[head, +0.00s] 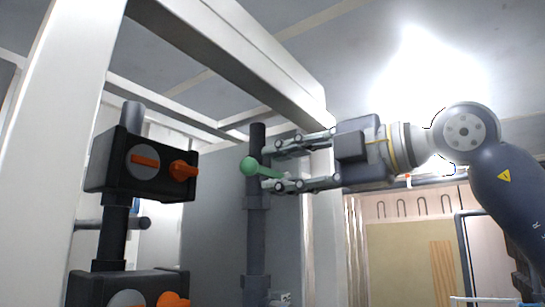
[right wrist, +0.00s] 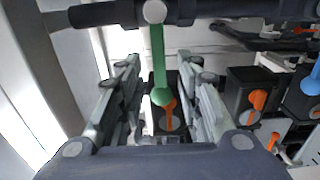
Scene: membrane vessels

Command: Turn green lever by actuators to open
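The green lever (head: 265,171) shows at the dark vertical pipe (head: 257,225) in the head view. Its round end is on the left, and its bar runs right toward my right gripper (head: 276,165). My right gripper comes in from the right, its two fingers spread one above the other. In the right wrist view the green lever (right wrist: 158,55) runs from the dark pipe (right wrist: 200,11) down between the spread fingers of the right gripper (right wrist: 157,62). Gaps show on both sides of it. Contact with the lower finger is unclear in the head view. My left gripper is out of view.
Black actuator boxes (head: 112,172) with orange handles stand at left in the head view. A white frame beam (head: 235,50) crosses above the right gripper.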

